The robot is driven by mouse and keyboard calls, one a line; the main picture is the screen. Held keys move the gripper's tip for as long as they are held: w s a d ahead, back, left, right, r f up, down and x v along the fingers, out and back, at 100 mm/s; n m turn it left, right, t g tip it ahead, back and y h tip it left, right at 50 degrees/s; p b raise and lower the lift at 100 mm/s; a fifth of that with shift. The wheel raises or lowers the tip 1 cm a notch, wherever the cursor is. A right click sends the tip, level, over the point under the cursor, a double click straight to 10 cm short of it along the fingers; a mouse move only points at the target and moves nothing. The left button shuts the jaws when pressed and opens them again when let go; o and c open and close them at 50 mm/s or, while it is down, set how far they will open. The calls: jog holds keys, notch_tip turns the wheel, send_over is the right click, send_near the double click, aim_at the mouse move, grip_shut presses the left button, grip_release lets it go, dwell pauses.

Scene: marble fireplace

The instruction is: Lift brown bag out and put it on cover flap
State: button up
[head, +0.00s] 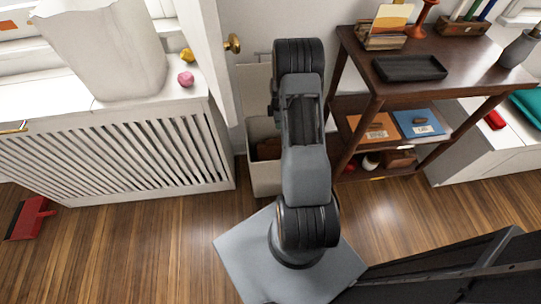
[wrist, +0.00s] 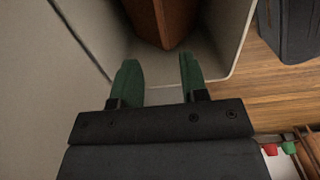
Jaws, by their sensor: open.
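The brown bag (head: 268,149) sits inside a pale open box (head: 265,182) on the floor, partly hidden by my arm in the head view. In the wrist view the bag (wrist: 162,18) stands near the top edge, inside the box's pale walls (wrist: 238,42). My gripper (wrist: 157,76) is open, with two green fingertips apart and nothing between them. The bag lies beyond the fingertips, apart from them. A pale upright panel (head: 253,90) behind the box looks like the cover flap. My gripper is hidden in the head view.
A dark wooden shelf unit (head: 372,104) stands close on the box's right. A white slatted radiator cover (head: 120,150) and a door with a brass knob (head: 233,43) are on the left.

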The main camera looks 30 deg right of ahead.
aim_at(276, 140)
jog(key=f, duration=0.2)
jog(key=f+b, duration=0.1)
jog(key=f, duration=0.2)
jog(key=f+b, duration=0.1)
jog(key=f, duration=0.2)
jog(key=shift+w, duration=0.25)
jog(key=shift+a+f+b, duration=0.15)
jog(key=shift+f+b, duration=0.3)
jog(key=shift+f, duration=0.95)
jog(key=shift+a+f+b, duration=0.15)
jog(key=shift+f+b, duration=0.3)
jog(key=shift+f, duration=0.9)
grip_shut()
